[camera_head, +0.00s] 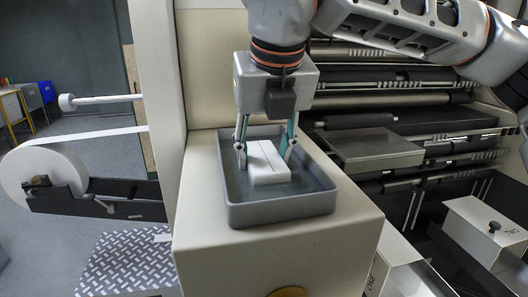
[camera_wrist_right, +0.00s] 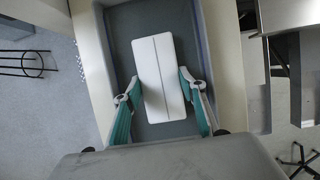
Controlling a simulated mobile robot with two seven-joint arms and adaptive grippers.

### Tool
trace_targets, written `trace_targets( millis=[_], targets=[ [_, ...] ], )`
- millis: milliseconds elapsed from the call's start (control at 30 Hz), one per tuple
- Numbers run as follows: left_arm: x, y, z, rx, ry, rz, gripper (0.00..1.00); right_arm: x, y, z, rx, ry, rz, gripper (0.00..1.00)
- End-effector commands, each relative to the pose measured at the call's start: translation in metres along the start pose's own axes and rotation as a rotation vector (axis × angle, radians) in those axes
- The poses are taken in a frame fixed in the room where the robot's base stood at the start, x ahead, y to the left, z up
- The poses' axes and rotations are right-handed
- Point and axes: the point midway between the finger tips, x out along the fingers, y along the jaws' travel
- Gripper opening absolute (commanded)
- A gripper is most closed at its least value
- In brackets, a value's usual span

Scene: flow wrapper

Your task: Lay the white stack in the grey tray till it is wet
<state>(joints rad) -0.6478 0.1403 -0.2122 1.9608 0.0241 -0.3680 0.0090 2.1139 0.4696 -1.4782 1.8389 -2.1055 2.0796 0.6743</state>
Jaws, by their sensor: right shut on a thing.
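The white stack (camera_head: 267,163) is a flat white block with a line along its top. It is inside the grey tray (camera_head: 282,211), which sits on a cream block of the machine. My right gripper (camera_head: 266,154) reaches down into the tray and is shut on the stack, one finger on each side. In the right wrist view the stack (camera_wrist_right: 159,78) lies between the teal fingers (camera_wrist_right: 158,98), slightly tilted in the picture. I cannot tell whether the stack touches the tray floor or whether there is liquid. My left gripper is not in view.
A cream upright panel (camera_head: 158,70) stands left of the tray. A white paper roll (camera_head: 42,178) is further left. Metal rollers and a grey box (camera_head: 368,150) are to the right.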

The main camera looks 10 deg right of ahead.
Motion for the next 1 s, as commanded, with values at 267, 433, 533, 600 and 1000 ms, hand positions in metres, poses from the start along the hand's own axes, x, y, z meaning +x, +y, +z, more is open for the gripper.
trace_targets(
  millis=[267, 433, 533, 600, 1000],
  targets=[
    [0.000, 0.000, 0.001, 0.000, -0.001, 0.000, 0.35, 0.000, 0.000, 0.000, 0.000, 0.000, 0.000, 0.60],
    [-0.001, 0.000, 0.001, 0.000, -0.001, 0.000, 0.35, -0.001, 0.000, 0.000, 0.000, 0.000, 0.000, 0.60],
    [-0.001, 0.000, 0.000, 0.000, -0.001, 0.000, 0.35, -0.005, 0.000, 0.000, 0.001, -0.001, 0.000, 0.60],
    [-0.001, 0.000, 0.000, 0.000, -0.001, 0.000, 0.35, -0.013, 0.000, 0.001, 0.002, -0.002, 0.000, 0.60],
    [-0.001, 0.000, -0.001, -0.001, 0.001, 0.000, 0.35, -0.091, 0.000, 0.001, 0.002, -0.004, 0.000, 0.60]
  ],
)
